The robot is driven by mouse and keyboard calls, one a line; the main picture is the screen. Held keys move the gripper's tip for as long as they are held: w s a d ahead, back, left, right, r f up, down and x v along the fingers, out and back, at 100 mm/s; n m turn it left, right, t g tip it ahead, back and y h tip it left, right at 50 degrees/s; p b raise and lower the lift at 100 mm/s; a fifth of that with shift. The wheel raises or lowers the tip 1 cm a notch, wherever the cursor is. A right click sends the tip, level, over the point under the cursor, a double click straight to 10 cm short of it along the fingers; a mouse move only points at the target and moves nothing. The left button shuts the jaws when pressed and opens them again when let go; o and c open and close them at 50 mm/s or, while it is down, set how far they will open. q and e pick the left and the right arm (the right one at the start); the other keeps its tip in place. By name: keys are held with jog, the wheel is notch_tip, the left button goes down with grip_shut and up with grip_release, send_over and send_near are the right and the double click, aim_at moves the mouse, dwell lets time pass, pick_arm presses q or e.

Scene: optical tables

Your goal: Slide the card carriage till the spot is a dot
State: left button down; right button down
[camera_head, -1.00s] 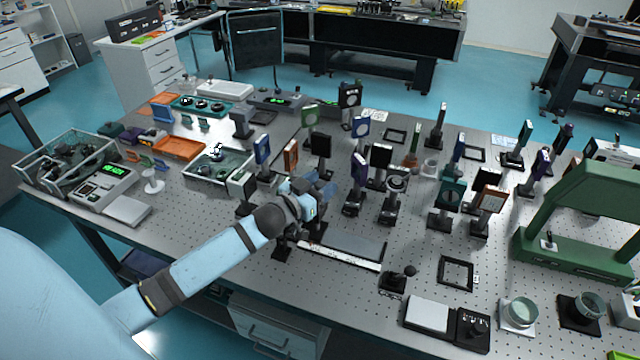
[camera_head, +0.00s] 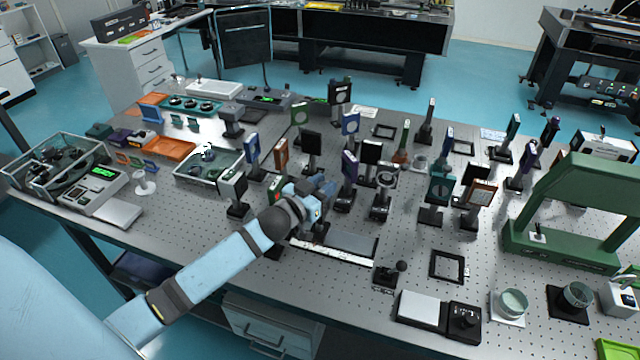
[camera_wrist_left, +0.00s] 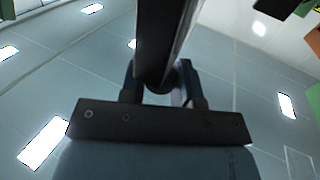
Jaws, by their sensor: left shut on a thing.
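My left gripper (camera_head: 320,203) is low over the table in the head view, above the far-left part of a rail with a white scale strip (camera_head: 334,252). It is shut on a dark upright piece (camera_wrist_left: 165,40), which stands between the fingers in the left wrist view. The gripper and arm hide most of this piece in the head view, so I cannot tell for sure that it is the card carriage. I cannot make out the light spot or its shape. My right gripper is not in view.
Several post-mounted optics stand behind the gripper, including a black square one (camera_head: 311,142) and a purple one (camera_head: 349,168). A black knobbed block (camera_head: 390,275) stands off the rail's right end. A green frame (camera_head: 560,235) stands at right. Bare table lies left of my forearm.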

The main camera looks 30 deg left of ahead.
pick_arm(q)
jog(key=c, duration=0.9)
grip_release()
jog(key=shift+a, duration=0.15)
jog(key=shift+s, duration=0.1)
jog(key=s, duration=0.4)
jog(key=s+a+b, duration=0.1)
jog(key=s, duration=0.4)
jog(key=s+a+b, duration=0.1)
jog(key=s, duration=0.3)
jog(key=shift+s, duration=0.25)
